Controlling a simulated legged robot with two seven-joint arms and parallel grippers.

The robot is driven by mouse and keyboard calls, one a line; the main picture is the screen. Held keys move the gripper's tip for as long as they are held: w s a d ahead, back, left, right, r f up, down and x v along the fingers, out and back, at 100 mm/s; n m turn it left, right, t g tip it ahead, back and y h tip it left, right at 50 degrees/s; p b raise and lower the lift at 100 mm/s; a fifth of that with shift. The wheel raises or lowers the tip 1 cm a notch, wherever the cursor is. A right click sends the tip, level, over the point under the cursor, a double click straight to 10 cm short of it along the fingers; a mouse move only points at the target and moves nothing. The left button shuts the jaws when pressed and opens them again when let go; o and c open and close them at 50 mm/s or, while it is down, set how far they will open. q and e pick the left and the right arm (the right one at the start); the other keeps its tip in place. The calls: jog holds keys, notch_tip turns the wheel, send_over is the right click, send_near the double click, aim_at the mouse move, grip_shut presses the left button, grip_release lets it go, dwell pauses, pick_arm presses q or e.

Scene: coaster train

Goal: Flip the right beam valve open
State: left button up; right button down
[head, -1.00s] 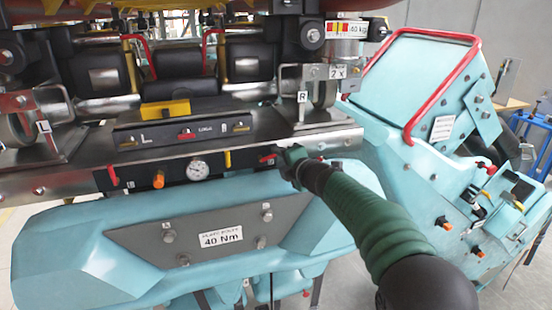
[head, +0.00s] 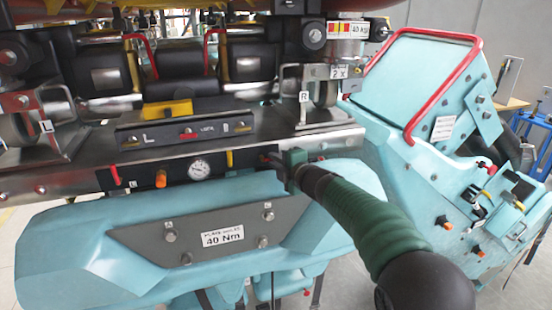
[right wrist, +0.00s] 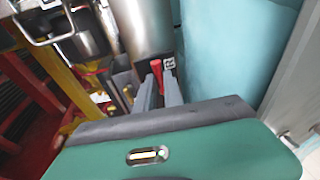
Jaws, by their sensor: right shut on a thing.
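The right beam valve's red lever (right wrist: 157,74) shows in the right wrist view between my two grey fingers, beside a small "R" label (right wrist: 169,63). My right gripper (right wrist: 158,92) is shut on this lever. In the head view my right gripper (head: 279,167) is at the right end of the dark valve panel (head: 140,173), and the lever is mostly hidden behind it. My left gripper is not in view.
Left of the gripper on the panel are a yellow lever (head: 229,158), a round gauge (head: 200,168), an orange knob (head: 160,179) and the left red lever (head: 115,174). A teal body with a torque plate (head: 222,238) lies below. A teal unit with a red bar (head: 440,88) stands right.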

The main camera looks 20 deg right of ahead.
jog(key=shift+f, duration=0.15)
jog(key=c, duration=1.8)
grip_release()
jog(key=shift+o, duration=1.2)
jog(key=shift+d, duration=0.15)
jog(key=shift+o, duration=0.5)
jog(key=shift+w+d, duration=0.15)
jog(key=shift+s, duration=0.4)
jog(key=b+v, duration=0.3)
jog(key=v, duration=1.3)
jog(key=shift+m, duration=0.3)
